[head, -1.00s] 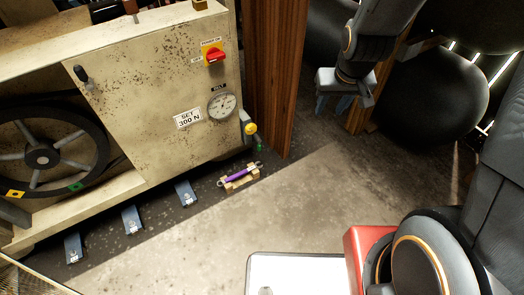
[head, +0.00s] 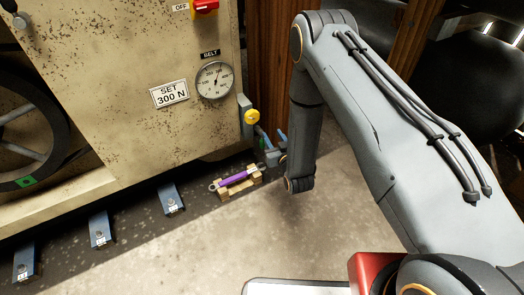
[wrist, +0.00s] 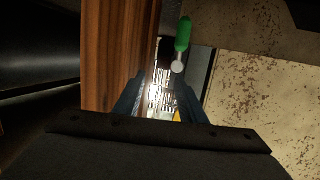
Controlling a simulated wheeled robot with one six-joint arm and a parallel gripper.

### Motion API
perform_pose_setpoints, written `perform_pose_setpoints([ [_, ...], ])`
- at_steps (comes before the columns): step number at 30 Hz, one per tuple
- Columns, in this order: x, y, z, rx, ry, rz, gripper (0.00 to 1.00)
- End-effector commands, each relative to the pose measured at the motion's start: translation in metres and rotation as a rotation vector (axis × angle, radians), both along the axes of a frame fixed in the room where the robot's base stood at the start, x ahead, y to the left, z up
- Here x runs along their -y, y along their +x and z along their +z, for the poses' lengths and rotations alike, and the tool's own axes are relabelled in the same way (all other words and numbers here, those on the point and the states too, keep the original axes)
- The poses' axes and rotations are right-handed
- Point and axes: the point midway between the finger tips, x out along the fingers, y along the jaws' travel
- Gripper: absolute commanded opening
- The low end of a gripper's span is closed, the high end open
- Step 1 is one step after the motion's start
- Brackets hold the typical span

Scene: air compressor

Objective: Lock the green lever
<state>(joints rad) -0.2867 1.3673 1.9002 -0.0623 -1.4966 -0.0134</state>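The green lever shows in the wrist view as a green handle (wrist: 183,34) with a pale round end below it. It stands just beyond my fingertips, right of the middle. In the head view the lever (head: 259,131) is small and partly hidden by my gripper, below a yellow knob (head: 252,117) at the compressor's right edge. My gripper (head: 272,147) is beside the lever; I cannot tell whether they touch. In the wrist view the two blue fingers of my gripper (wrist: 158,98) are apart with nothing held between them.
A purple-bodied part (head: 237,178) lies on a wooden cradle on the floor, close below my gripper. The compressor panel (head: 130,90) is at left, with a belt gauge (head: 215,80). A wooden post (wrist: 108,55) stands close on the left in the wrist view.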

Motion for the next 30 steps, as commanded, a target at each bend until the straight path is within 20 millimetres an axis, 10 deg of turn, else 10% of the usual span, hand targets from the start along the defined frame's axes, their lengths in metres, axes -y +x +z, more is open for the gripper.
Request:
perform_pose_setpoints([
  [3,-0.009,-0.012,-0.049,0.081,0.034,0.024,0.37],
  [8,-0.015,-0.026,-0.073,0.157,0.067,0.042,0.37],
  [30,-0.045,0.039,-0.077,0.186,0.079,0.047,0.37],
])
